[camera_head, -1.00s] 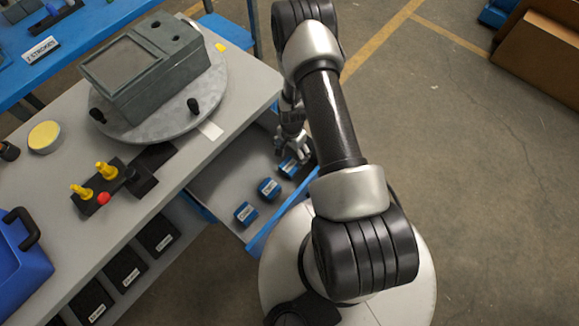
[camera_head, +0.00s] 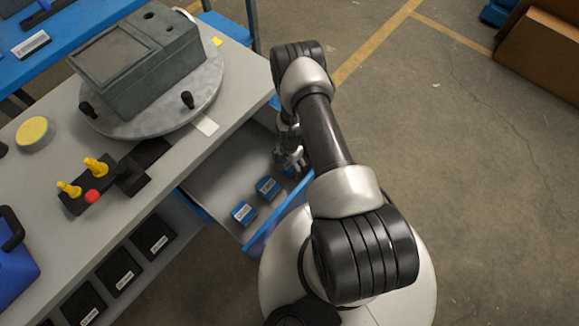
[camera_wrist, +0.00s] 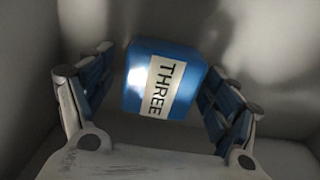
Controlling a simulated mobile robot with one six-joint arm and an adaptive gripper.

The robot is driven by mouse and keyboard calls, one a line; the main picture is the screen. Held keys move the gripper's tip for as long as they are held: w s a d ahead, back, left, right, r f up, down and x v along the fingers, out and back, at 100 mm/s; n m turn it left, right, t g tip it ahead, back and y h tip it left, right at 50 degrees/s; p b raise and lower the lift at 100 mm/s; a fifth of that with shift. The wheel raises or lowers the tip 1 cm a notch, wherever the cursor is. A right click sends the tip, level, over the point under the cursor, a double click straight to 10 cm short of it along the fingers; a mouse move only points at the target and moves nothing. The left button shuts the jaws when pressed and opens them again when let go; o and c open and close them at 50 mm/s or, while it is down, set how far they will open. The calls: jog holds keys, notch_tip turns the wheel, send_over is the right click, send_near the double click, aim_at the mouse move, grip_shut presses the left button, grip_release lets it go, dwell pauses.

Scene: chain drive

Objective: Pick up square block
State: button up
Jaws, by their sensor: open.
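A blue block with rounded edges and a white label reading THREE (camera_wrist: 162,80) lies between the two fingers of my gripper (camera_wrist: 158,62) in the wrist view. My gripper is open, with one finger on each side of the block and a gap visible at both sides. In the head view my gripper (camera_head: 291,160) is low at the right end of the grey drawer (camera_head: 218,185), and the block at it is hidden. Two other blue labelled blocks sit in the drawer, a nearer one (camera_head: 243,213) and a middle one (camera_head: 267,188).
Grey drawer walls stand close around my gripper in the wrist view. The workbench (camera_head: 55,165) is to the left, with a round turntable (camera_head: 150,122) carrying a grey housing (camera_head: 140,60). Black bins (camera_head: 120,270) sit below. Open floor lies to the right.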

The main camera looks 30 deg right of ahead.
jog(key=shift+c, duration=0.4)
jog(key=c, duration=1.4)
